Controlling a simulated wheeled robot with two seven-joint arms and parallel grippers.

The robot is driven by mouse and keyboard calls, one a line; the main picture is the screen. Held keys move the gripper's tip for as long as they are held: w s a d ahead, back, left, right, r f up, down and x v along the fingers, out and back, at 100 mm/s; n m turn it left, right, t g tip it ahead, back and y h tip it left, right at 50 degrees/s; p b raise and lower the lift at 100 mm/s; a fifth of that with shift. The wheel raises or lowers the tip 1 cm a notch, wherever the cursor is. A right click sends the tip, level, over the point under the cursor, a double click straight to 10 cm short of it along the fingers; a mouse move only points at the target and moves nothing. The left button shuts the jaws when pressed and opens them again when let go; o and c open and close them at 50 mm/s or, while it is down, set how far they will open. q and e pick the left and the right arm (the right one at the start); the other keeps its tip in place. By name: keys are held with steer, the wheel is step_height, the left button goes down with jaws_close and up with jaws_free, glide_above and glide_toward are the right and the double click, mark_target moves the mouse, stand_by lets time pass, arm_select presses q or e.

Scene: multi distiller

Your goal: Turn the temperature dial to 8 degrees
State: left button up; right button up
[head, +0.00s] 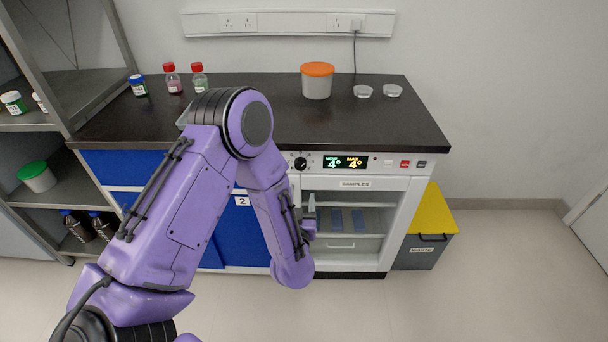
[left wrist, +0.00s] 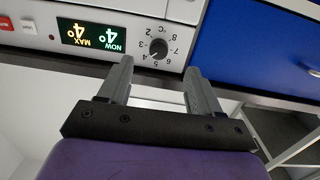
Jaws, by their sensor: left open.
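The temperature dial (head: 300,163) is a black round knob on the white front panel of the sample fridge, left of its display (head: 346,162). The display reads NOW 4° and MAX 4°. In the left wrist view, which is upside down, the dial (left wrist: 158,48) sits in a printed scale with 4 to 8 legible, and its pointer appears to be toward 4. My left gripper (left wrist: 159,67) is open and empty, its two grey fingers pointing at the panel on either side of the dial, apart from it. In the head view this gripper (head: 310,212) is below the dial, partly hidden by my arm.
Buttons (head: 405,163) sit right of the display. The fridge front (head: 349,228) below shows blue items inside. Blue cabinets stand to the left, and a grey waste bin with a yellow lid (head: 430,210) to the right. Bottles and an orange-lidded tub (head: 317,82) stand on the black counter.

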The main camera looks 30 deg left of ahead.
mark_target(300, 167)
arm_select(q)
steer(key=shift+y, duration=0.3)
steer(key=x, duration=0.3)
steer(key=r+x, duration=0.1)
steer(key=x, duration=0.3)
steer(key=r+p+x, duration=0.1)
steer(key=x, duration=0.3)
steer(key=shift+w, duration=0.15)
steer(key=c, duration=1)
